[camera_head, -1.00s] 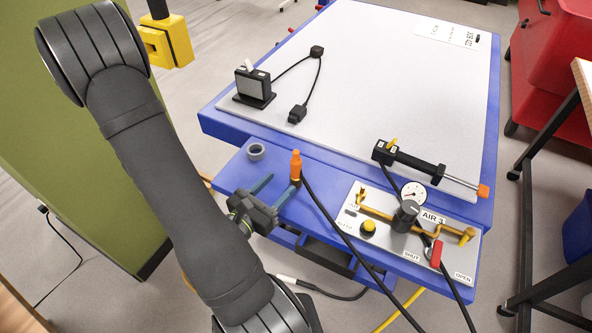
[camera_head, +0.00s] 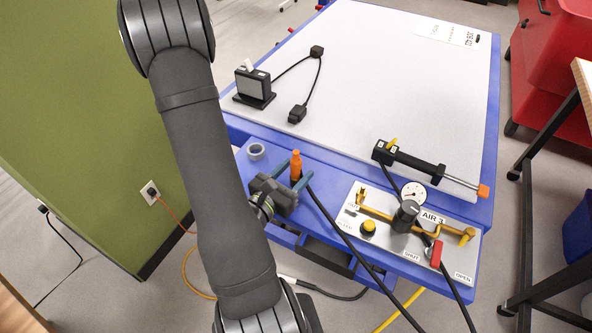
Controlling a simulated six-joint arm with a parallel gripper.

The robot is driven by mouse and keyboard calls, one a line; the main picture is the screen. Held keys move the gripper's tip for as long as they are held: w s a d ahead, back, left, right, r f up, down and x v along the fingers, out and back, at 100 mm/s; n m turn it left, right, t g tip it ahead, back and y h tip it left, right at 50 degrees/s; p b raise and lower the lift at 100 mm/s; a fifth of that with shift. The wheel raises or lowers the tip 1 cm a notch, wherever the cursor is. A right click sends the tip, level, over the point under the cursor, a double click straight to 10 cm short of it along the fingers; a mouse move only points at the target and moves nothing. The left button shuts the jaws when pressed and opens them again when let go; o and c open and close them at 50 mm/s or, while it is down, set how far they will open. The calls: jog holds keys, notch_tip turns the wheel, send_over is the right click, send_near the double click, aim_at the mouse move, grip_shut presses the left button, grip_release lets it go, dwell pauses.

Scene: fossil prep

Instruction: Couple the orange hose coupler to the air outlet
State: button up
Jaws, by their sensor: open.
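The orange hose coupler (camera_head: 296,162) stands upright on the blue front ledge, with a black hose (camera_head: 335,223) running from its base toward the lower right. My gripper (camera_head: 293,173) is open, its two blue fingers pointing at the coupler. One fingertip shows to the coupler's left and one to its lower right. I cannot tell whether either touches it. The air outlet (camera_head: 361,193) looks to be the upright brass fitting at the left end of the brass pipe, on the silver AIR 3 panel (camera_head: 385,246), right of the coupler. Nothing is on its top.
A grey tape roll (camera_head: 256,151) lies left of the coupler. The panel carries a gauge (camera_head: 413,193), black knob (camera_head: 406,213), yellow button (camera_head: 368,228) and red lever (camera_head: 436,252). A black cylinder tool (camera_head: 415,163) lies behind it. The white tabletop (camera_head: 380,80) is mostly clear.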

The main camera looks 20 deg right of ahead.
jog(key=shift+x, duration=1.35)
jog(key=shift+s, duration=0.1)
grip_shut()
jog(key=shift+r, duration=0.15)
notch_tip(320, 180, up, 10)
